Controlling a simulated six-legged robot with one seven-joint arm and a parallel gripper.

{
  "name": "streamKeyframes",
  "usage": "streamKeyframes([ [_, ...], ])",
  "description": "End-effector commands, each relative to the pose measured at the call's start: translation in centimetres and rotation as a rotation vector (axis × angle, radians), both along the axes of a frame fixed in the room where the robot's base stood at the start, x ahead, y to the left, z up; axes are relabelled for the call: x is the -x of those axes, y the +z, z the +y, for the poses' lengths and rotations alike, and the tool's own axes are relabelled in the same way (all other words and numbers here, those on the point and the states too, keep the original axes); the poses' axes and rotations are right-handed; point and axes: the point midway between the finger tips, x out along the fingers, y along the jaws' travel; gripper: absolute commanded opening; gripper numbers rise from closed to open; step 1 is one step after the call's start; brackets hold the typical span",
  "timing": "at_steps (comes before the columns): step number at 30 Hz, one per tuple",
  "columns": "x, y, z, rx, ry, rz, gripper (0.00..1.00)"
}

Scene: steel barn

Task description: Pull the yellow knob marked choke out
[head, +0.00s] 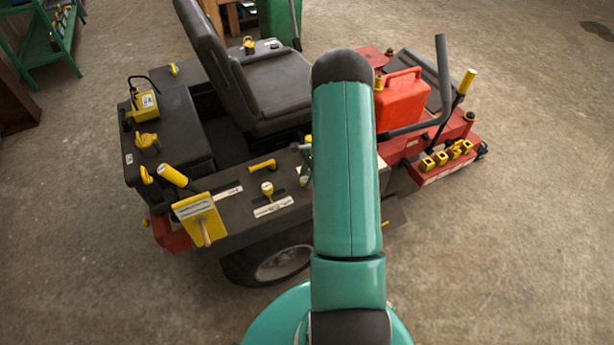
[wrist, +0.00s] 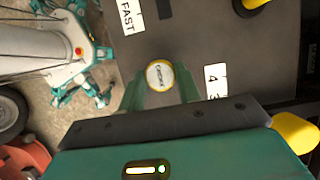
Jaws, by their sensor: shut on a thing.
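The choke knob (wrist: 159,75) is in the wrist view, a round knob with a yellow rim and a white face lettered in dark print. It stands on a dark grey panel (wrist: 205,45). My gripper (wrist: 160,88) has its green fingers on either side of the knob and is shut on it. How far the knob stands out from the panel cannot be told.
White labels reading FAST (wrist: 130,15) and 4 3 (wrist: 215,81) lie near the knob. A yellow control (wrist: 296,131) is close at the right. In the head view the mower carries a seat (head: 270,85), a red can (head: 398,100) and several yellow levers.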

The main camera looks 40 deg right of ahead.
Motion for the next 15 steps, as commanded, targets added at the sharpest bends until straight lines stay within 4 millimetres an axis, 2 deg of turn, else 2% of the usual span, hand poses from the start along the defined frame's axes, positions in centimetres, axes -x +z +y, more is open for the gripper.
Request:
streamKeyframes([
  [4,0.0,0.5,-0.1,0.001,0.001,-0.001,0.0],
  [9,-0.1,2.5,0.0,0.001,0.001,-0.001,0.0],
  [15,0.0,2.8,0.0,-0.001,0.001,-0.002,0.0],
])
